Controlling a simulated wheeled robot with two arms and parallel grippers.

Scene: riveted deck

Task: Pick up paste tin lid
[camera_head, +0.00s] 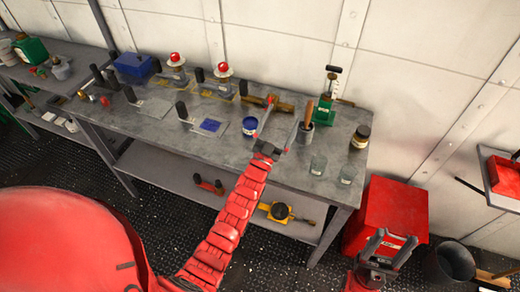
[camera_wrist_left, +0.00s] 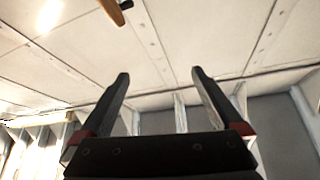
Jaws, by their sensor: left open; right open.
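My right gripper (camera_head: 393,235) is open and empty in front of the red box, below the bench top.
A cup with a wooden-handled tool (camera_head: 305,130), a green pump-like device (camera_head: 326,100) and two clear glasses (camera_head: 318,165) stand near the brass-lidded tin. A red box (camera_head: 388,210) stands right of the bench. A wooden-handled item (camera_wrist_left: 112,10) shows in the left wrist view.

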